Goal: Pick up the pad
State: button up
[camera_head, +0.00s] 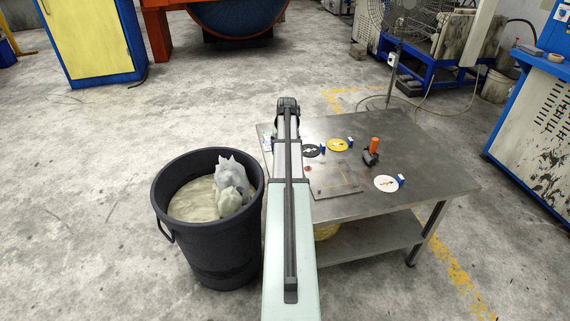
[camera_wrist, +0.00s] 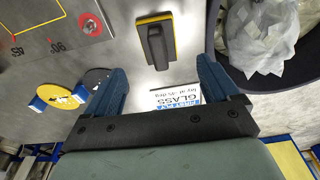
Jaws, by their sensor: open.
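In the wrist view a dark block with a raised middle and a yellow rim (camera_wrist: 155,40), which looks like the pad, lies on the metal table (camera_wrist: 125,12). My gripper (camera_wrist: 161,64) is open and empty. Its two blue fingers point towards the block, which shows beyond the fingertips and between their lines, apart from both. How high the fingers are above the table I cannot tell. In the head view my arm reaches over the table's left side and hides the block and the gripper.
A printed card (camera_wrist: 175,97) lies between the fingers. Yellow (camera_head: 338,145), black (camera_head: 312,151) and white (camera_head: 386,183) discs, a marked plate (camera_head: 335,180) and an orange-topped tool (camera_head: 372,152) share the table. A black bin (camera_head: 215,240) with crumpled pale material stands left of the table.

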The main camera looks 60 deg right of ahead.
jog(key=shift+w+d+f, duration=0.15)
jog(key=shift+d+f, duration=0.05)
jog(key=shift+f, duration=1.6)
jog(key=shift+w+d+f, duration=0.1)
jog(key=shift+d+f, duration=0.05)
jog(key=shift+f, duration=1.65)
jog(key=shift+c, duration=0.2)
jog(key=c, duration=1.1)
jog(key=shift+c, duration=0.2)
notch_tip(320, 180, up, 10)
